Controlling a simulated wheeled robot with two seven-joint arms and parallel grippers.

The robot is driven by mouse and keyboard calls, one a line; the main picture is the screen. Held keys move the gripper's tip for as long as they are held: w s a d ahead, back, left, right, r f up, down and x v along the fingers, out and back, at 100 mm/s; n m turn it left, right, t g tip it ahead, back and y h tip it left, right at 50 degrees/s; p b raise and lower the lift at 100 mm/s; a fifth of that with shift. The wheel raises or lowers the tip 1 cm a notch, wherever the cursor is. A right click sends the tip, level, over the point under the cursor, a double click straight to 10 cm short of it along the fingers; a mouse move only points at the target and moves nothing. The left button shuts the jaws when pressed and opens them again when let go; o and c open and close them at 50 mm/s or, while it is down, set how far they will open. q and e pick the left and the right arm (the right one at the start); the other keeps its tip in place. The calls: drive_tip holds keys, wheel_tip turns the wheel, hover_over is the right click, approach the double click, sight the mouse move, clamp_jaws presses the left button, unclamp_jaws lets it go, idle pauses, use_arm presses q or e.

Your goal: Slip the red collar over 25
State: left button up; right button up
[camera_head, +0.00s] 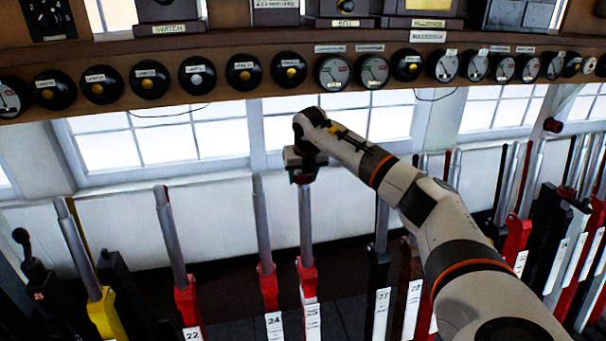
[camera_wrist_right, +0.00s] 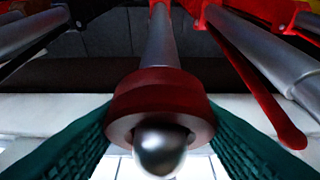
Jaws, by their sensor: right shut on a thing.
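The red collar (camera_wrist_right: 160,97) is a thick ring in the right wrist view. It sits around the upper end of a silver lever, whose rounded tip (camera_wrist_right: 160,150) pokes out through its hole. My right gripper (camera_wrist_right: 160,125) has a teal finger pad on each side and is shut on the collar. In the head view, my right gripper (camera_head: 304,170) is at the top of lever 25 (camera_head: 306,225), whose red base carries a white plate reading 25 (camera_head: 312,318). There the gripper mostly hides the collar. My left gripper is not in view.
Lever 24 (camera_head: 262,225) stands close on the left, lever 22 (camera_head: 170,235) farther left. Lever 27 (camera_head: 381,225) and more levers stand to the right. A round red piece (camera_head: 553,125) shows at far right. A shelf with dials (camera_head: 245,73) runs above.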

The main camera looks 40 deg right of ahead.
drive_tip(key=o, duration=1.2)
drive_tip(key=shift+c, duration=0.2)
drive_tip(key=shift+p+v, duration=1.8)
drive_tip(key=shift+v, duration=1.15)
drive_tip(key=v, duration=0.3)
drive_tip(key=shift+p, duration=0.3)
